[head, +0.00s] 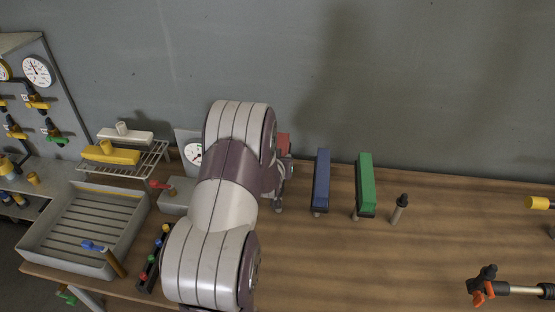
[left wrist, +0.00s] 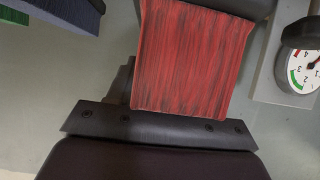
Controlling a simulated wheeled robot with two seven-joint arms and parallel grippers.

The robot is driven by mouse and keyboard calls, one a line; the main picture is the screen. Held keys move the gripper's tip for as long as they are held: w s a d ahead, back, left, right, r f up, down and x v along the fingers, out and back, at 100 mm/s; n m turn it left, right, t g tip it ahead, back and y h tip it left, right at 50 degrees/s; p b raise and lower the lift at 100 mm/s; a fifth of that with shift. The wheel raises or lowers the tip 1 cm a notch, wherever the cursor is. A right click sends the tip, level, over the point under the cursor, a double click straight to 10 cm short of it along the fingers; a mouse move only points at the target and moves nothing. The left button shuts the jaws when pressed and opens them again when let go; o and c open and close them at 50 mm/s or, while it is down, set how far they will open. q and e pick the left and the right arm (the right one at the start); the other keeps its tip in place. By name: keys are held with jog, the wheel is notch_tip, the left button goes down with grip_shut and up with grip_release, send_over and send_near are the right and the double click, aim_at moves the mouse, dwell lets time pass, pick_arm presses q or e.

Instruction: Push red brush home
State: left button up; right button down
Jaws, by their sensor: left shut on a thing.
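The red brush (head: 283,144) shows only as a small red patch in the head view, beside my arm, which hides most of it. In the left wrist view its red bristle block (left wrist: 193,58) fills the upper middle, with dark parts above and below it. My left gripper (head: 281,180) is mostly hidden behind my own arm in the head view. It is shut on the red brush. Whether the brush touches its holder or is fully seated cannot be seen. My right gripper is not in view.
A blue brush (head: 321,179) and a green brush (head: 365,183) stand just right of the red one, then a dark-topped peg (head: 399,208). A gauge (head: 193,152) and a tray (head: 78,229) are on the left. The table's middle right is clear.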

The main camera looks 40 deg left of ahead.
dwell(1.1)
pick_arm(q)
jog(key=shift+f+b, duration=2.3)
jog(key=shift+b, duration=0.05)
jog(key=o, duration=1.3)
jog(key=shift+o, duration=0.2)
jog(key=shift+s, duration=0.1)
jog(key=shift+s+d+r, duration=0.15)
jog(key=shift+s+d, duration=0.05)
jog(key=shift+s, duration=0.1)
jog(key=b+v, duration=0.2)
jog(key=v, duration=0.9)
jog(key=shift+s+r, duration=0.25)
